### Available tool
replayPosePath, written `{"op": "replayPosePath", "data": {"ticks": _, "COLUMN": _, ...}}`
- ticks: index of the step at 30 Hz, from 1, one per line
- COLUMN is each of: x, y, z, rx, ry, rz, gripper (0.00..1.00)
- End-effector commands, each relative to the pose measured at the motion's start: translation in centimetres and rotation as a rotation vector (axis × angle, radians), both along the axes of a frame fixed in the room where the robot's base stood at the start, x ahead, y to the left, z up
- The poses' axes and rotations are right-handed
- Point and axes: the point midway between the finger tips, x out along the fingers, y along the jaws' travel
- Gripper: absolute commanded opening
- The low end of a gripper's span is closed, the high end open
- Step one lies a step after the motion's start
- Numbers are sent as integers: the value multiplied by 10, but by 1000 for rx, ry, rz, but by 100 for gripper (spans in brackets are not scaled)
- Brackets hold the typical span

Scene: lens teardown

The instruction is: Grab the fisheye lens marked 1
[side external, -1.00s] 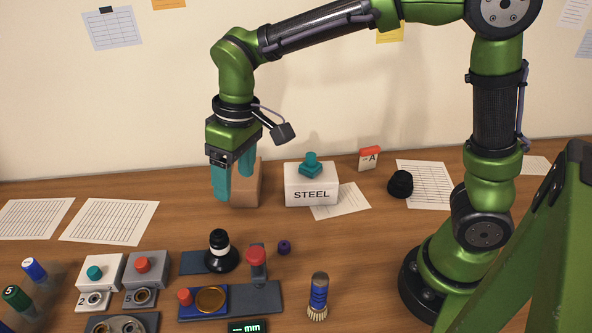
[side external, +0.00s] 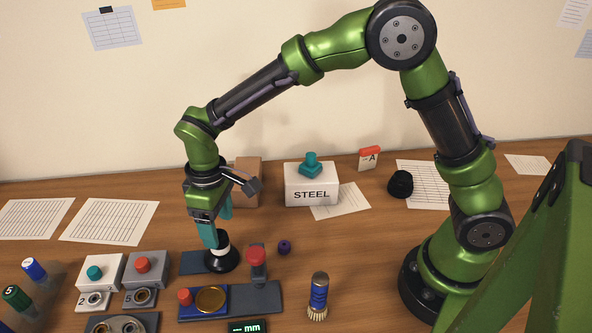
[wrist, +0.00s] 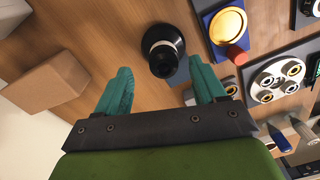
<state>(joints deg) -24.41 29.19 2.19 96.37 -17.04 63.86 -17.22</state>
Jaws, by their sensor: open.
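In the wrist view the same black lens-like piece (wrist: 163,58) shows from above, just beyond and between my fingertips. My gripper (side external: 219,233) has teal fingers and is open and empty. In the side view it is over and beside this piece, with one finger overlapping its top. Contact cannot be told. The gripper also shows in the wrist view (wrist: 160,72).
A blue-and-grey fixture (side external: 262,298) with a gold disc and red knobs is close by at the front. Blocks with pads marked 2 (side external: 95,300) and 5 (side external: 141,298) are left. A brown box (side external: 247,182) and the STEEL box (side external: 310,186) stand behind.

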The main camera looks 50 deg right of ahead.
Motion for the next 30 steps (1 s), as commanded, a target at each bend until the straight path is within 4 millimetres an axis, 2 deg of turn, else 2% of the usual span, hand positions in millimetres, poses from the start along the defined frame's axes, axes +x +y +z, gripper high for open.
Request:
{"op": "replayPosePath", "data": {"ticks": 5, "x": -1, "y": 1, "z": -13, "rx": -1, "ry": 3, "rz": 1, "gripper": 70}}
{"op": "replayPosePath", "data": {"ticks": 13, "x": -1, "y": 6, "z": -51, "rx": -1, "ry": 0, "rz": 0, "gripper": 70}}
{"op": "replayPosePath", "data": {"ticks": 22, "x": -1, "y": 6, "z": -55, "rx": 0, "ry": -2, "rz": 0, "gripper": 70}}
{"op": "replayPosePath", "data": {"ticks": 30, "x": -1, "y": 6, "z": -55, "rx": 0, "ry": -2, "rz": 0, "gripper": 28}}
